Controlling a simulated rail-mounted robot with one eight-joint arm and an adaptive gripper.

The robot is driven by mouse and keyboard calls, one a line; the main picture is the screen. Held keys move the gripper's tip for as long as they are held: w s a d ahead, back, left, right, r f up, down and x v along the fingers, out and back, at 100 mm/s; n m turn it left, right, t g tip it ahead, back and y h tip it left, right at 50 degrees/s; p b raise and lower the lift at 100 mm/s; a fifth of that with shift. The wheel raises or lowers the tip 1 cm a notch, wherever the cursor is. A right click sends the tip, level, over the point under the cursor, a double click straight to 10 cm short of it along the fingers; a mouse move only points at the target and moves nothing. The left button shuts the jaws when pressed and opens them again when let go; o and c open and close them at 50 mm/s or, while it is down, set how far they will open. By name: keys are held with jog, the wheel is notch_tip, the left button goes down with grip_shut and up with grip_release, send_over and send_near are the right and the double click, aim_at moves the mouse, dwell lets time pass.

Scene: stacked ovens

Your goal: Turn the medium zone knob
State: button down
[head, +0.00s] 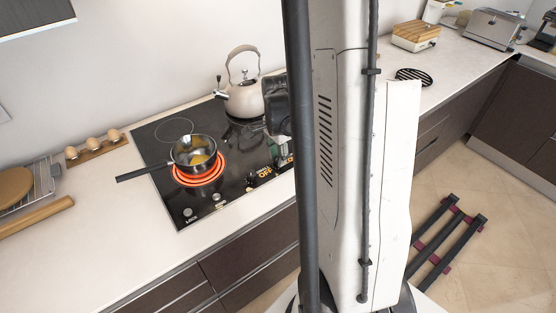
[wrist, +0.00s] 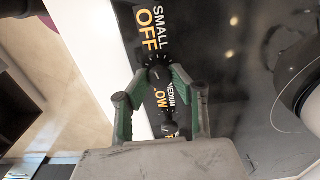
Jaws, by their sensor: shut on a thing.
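The cooktop (head: 180,130) is a black glass hob set in the white counter. In the wrist view, my gripper (wrist: 161,77) is shut on a round black knob (wrist: 157,60), with a fingertip at each side. The knob, apparently the medium zone knob, sits between a label reading SMALL OFF (wrist: 155,28) and one reading MEDIUM, with LOW partly covered (wrist: 163,98). Another dark knob (wrist: 170,127) shows between my fingers, nearer the camera. In the head view, my gripper (head: 272,158) is at the hob's right front, partly hidden by my column.
A pan (head: 195,154) stands on a glowing red burner (head: 198,177) to the left. A cream kettle (head: 243,98) stands at the back of the hob. Two more knobs (head: 188,212) are at the front left. An egg holder (head: 95,147) is on the counter.

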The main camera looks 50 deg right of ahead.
aim_at(278, 158)
jog(key=n+b, duration=0.3)
jog(key=n, duration=0.1)
jog(key=shift+f+n, duration=0.15)
jog(key=shift+n, duration=0.15)
jog(key=n+b, duration=0.2)
jog(key=n, duration=0.2)
jog(key=shift+n, duration=0.3)
jog(key=c, duration=1.5)
grip_release()
jog(key=shift+o, duration=0.2)
jog(key=shift+r, duration=0.3)
notch_tip(278, 158, up, 12)
jog(key=shift+f, duration=0.15)
